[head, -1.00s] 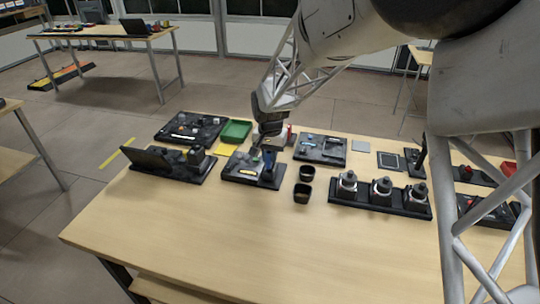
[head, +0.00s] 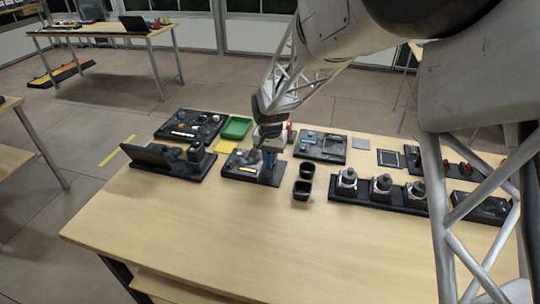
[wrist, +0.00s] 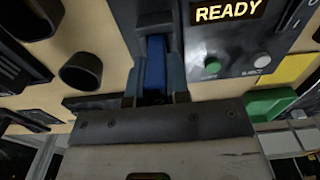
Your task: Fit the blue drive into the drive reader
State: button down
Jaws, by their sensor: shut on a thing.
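The blue drive (wrist: 155,64) is held upright between the fingers of my gripper (wrist: 156,92) in the wrist view. Its far end is at a dark slot housing (wrist: 158,18); I cannot tell whether it is in the slot or just against it. The drive reader (wrist: 225,45) lies right beside it, with a lit READY display, a green button and an eject label. In the head view my gripper (head: 270,138) is over the right part of the reader (head: 240,172), and the blue drive (head: 269,158) shows below the fingers.
Two black cups (head: 303,190) stand just right of the reader. A black rack with several knobbed units (head: 380,205) is further right. A laptop-like dark unit (head: 150,155) stands left, and a green tray (head: 236,128) behind. The table front is clear.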

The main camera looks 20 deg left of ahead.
jog(key=shift+f, duration=0.65)
jog(key=c, duration=1)
grip_release()
jog(key=shift+r, duration=0.1)
jog(key=shift+r, duration=3.75)
